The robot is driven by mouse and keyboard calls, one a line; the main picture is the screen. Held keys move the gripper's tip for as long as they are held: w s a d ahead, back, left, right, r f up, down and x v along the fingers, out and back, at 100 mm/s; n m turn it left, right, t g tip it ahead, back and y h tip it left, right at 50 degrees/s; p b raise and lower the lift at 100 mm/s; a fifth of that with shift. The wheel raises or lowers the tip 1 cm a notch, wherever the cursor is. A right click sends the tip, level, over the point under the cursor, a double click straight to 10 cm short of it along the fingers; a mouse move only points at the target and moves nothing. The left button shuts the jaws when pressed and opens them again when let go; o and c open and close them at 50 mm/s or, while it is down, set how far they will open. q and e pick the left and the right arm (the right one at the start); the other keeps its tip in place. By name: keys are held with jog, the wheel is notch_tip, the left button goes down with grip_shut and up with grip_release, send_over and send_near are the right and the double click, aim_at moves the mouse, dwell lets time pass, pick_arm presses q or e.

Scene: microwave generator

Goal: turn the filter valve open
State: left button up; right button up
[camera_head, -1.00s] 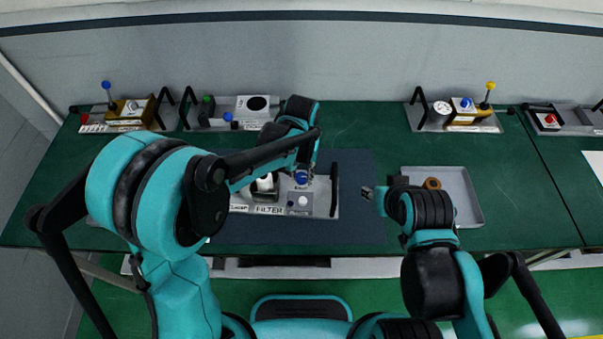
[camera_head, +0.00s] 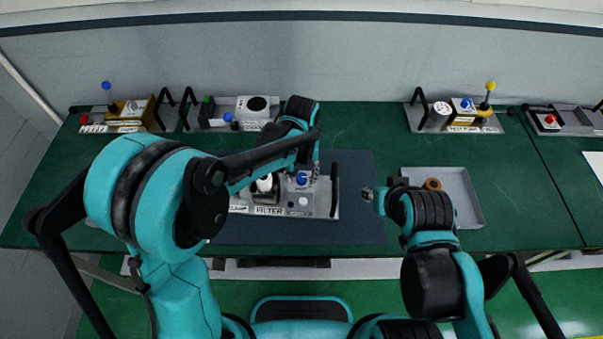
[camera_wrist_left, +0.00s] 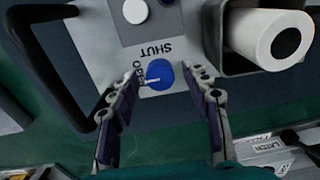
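The grey filter module (camera_head: 270,211), labelled FILTER, sits on the dark mat. Its round blue valve knob (camera_head: 302,178) also shows in the left wrist view (camera_wrist_left: 160,74). The knob's white pointer points left there, toward lettering partly hidden by a finger; the word SHUT is printed above the knob. My left gripper (camera_wrist_left: 163,82) is open, its fingertips on either side of the knob with visible gaps. In the head view this gripper (camera_head: 315,172) is partly hidden by its own arm. My right gripper (camera_head: 367,193) is above the mat's right edge, too small to tell its opening.
The module has a black handle (camera_head: 335,190) and a white cylinder (camera_wrist_left: 270,40) in a dark holder beside the knob. A grey tray (camera_head: 465,205) with an orange-brown ring (camera_head: 432,184) stands right. Other modules line the table's back. The mat's right part is clear.

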aim_at(302, 177)
pick_arm(q)
notch_tip(302, 177, up, 12)
dwell(0.7)
dwell(0.4)
jog(key=s+a+f+t+b, duration=0.2)
jog(key=s+a, duration=0.4)
jog(key=a, duration=0.3)
jog(key=s+a+f+t+b, duration=0.3)
jog(key=s+a+t, duration=0.2)
jog(key=a, duration=0.3)
jog(key=shift+s+a+f+n, duration=0.2)
jog(key=shift+s+a+n, duration=0.15)
jog(key=shift+s, duration=0.45)
jog(key=shift+c, duration=0.2)
